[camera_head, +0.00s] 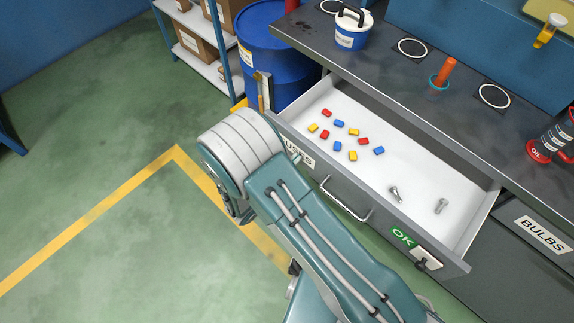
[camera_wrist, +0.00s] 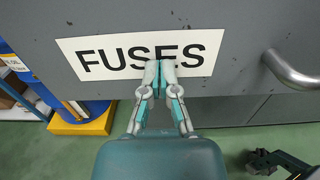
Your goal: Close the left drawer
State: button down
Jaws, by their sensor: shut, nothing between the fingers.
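The left drawer (camera_head: 414,235) stands open below the workbench, with several coloured fuses and two metal bolts lying in it. Its front carries a FUSES label, which also shows in the wrist view (camera_wrist: 90,58), and a bar handle (camera_head: 346,204). In the wrist view the handle (camera_wrist: 290,70) is to the right of my gripper. My gripper (camera_wrist: 160,66) is shut and empty, with its fingertips in front of the FUSES label's lower edge. I cannot tell whether they touch the drawer front.
The workbench top (camera_head: 390,75) holds a white-and-blue bucket (camera_head: 352,30), an orange-handled tool (camera_head: 443,74) and red oil bottles (camera_head: 540,150). The BULBS drawer (camera_head: 530,240) to the right is shut. A blue barrel (camera_head: 275,50) stands left of the open drawer. Green floor at left is clear.

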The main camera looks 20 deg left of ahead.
jog(key=shift+d, duration=0.1)
jog(key=x, duration=2.6)
jog(key=shift+w+d+r, duration=0.1)
jog(key=shift+w, duration=0.1)
jog(key=shift+r, duration=0.1)
